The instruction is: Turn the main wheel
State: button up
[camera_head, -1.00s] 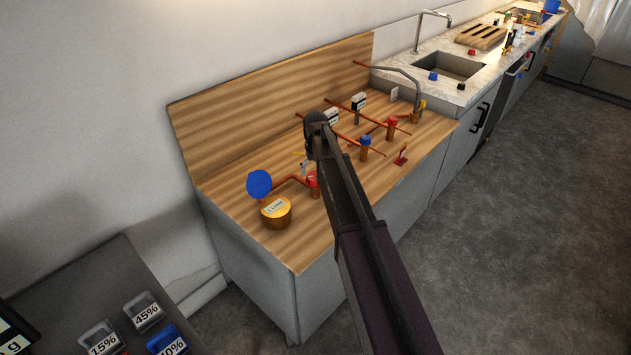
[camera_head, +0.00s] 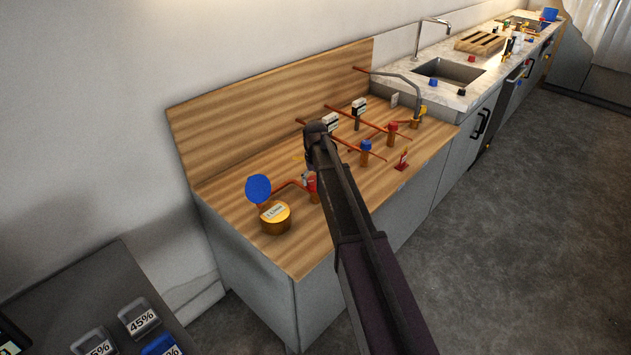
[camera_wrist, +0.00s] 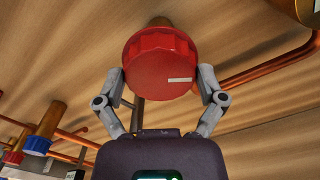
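A red ribbed wheel (camera_wrist: 160,62) with a white mark on its face fills the upper middle of the wrist view, on a brass stem. In the head view the red wheel (camera_head: 311,181) is beside the brass meter, partly hidden by my arm. My gripper (camera_wrist: 160,82) has one finger at each side of the wheel, spread about as wide as it. The fingertips are very close to its rim; I cannot tell whether they press on it.
A brass meter (camera_head: 275,219) with a raised blue lid (camera_head: 258,189) stands left of the wheel. Copper pipes with a blue-topped valve (camera_head: 366,147) and a red-topped valve (camera_head: 392,128) lie to the right. A wooden backboard (camera_head: 270,105) rises behind the counter.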

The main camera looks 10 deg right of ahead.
jog(key=shift+m, duration=0.4)
jog(key=shift+c, duration=0.2)
jog(key=m, duration=0.3)
jog(key=shift+m, duration=2.1)
jog(key=o, duration=0.8)
jog(key=shift+n, duration=0.3)
